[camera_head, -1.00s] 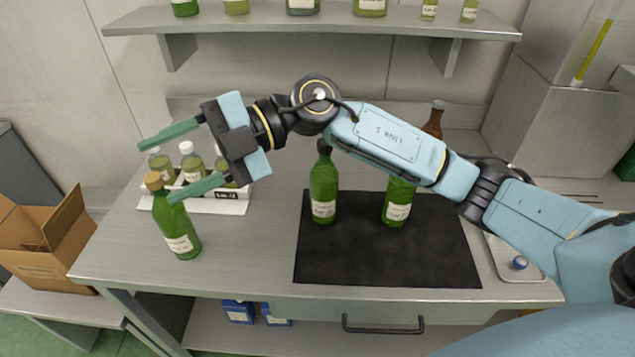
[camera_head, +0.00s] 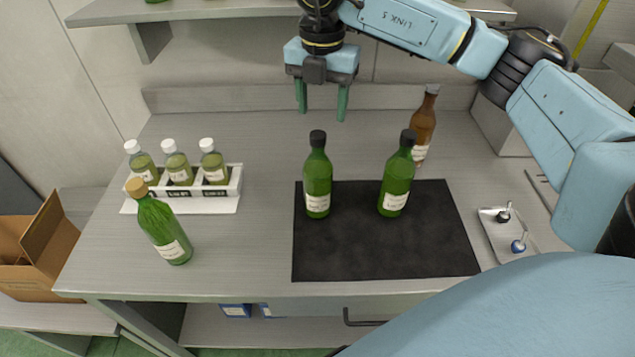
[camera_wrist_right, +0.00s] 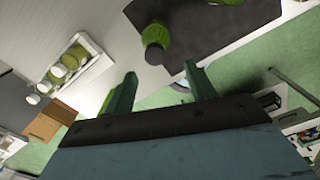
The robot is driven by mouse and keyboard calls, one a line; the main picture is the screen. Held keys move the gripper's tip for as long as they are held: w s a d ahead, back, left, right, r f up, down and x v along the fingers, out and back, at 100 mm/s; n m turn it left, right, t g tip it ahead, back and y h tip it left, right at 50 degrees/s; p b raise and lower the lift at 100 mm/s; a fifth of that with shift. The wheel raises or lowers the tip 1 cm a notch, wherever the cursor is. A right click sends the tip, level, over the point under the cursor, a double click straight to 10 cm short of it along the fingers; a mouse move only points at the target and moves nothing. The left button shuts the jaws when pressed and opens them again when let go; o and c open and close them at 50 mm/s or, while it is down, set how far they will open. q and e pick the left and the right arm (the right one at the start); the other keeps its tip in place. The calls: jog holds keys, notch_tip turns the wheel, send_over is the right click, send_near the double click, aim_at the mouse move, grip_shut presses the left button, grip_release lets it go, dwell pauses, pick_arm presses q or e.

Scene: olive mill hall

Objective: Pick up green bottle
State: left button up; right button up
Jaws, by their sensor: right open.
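Three green bottles stand upright on the bench. One green bottle with a dark cap (camera_head: 318,182) stands on the left of the black mat (camera_head: 385,245), and another dark-capped green bottle (camera_head: 396,180) stands to its right on the mat. A green bottle with a cork-coloured cap (camera_head: 160,228) stands on the bare bench at left. My right gripper (camera_head: 322,115) is open and empty, fingers pointing down, above and behind the left mat bottle. In the right wrist view a dark-capped green bottle (camera_wrist_right: 155,44) shows beyond the open fingers (camera_wrist_right: 162,82). My left gripper is not in view.
A white rack (camera_head: 222,190) holds three small bottles behind the cork-capped bottle. A brown bottle (camera_head: 423,125) stands behind the mat at right. A small tray (camera_head: 500,240) with stoppers lies right of the mat. A shelf (camera_head: 210,12) overhangs the back. A cardboard box (camera_head: 35,250) sits at far left.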

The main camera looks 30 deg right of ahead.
aim_at(317, 134)
jog(key=f, duration=0.2)
jog(key=f+p, duration=0.1)
jog(key=f, duration=0.4)
jog(key=shift+w+a+f, duration=0.2)
jog(key=shift+w+f, duration=0.15)
jog(key=shift+w, duration=0.05)
jog(key=shift+r, duration=0.1)
grip_shut()
